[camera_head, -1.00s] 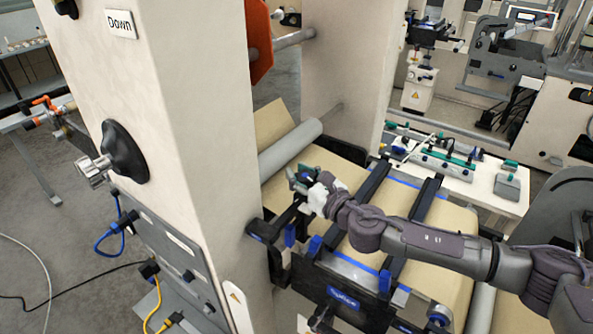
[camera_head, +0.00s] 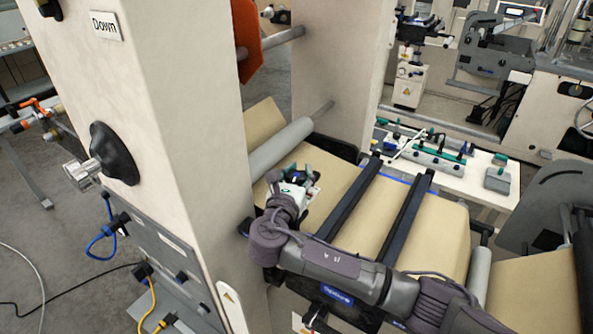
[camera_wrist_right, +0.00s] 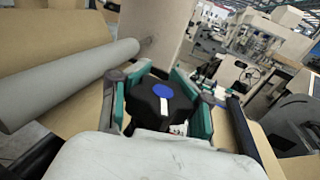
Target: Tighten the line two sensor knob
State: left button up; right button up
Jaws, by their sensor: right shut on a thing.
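The sensor knob (camera_wrist_right: 163,103) is black with a blue round cap and a white mark, seen in the right wrist view between the teal fingers of my right gripper (camera_wrist_right: 160,100). The fingers are shut on its two sides. In the head view my right gripper (camera_head: 295,178) reaches over the kraft web beside the cream column, its arm coming in from the lower right. My left gripper is not in view.
Two dark bars (camera_head: 404,220) cross the brown kraft web (camera_head: 366,222). A white bench (camera_head: 470,178) with tools stands behind. A black handwheel (camera_head: 117,153) sticks out from the column.

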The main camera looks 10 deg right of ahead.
jog(key=shift+s+d+r+m+g+h, duration=0.1)
jog(key=shift+r+m+g+h, duration=0.15)
jog(key=shift+m+g+h, duration=0.7)
jog(key=shift+d+r+m+g+h, duration=0.1)
jog(key=shift+r+m+g+h, duration=0.1)
jog(key=shift+m+g+h, duration=0.75)
jog(key=shift+h, duration=0.5)
jog(key=o, duration=0.8)
jog(key=shift+c, duration=0.2)
jog(key=o, duration=0.3)
jog(key=shift+s, duration=0.15)
jog(key=shift+o, duration=0.3)
jog(key=shift+s+a, duration=0.15)
jog(key=shift+a, duration=0.05)
jog(key=shift+d+f, duration=0.1)
jog(key=shift+d, duration=0.1)
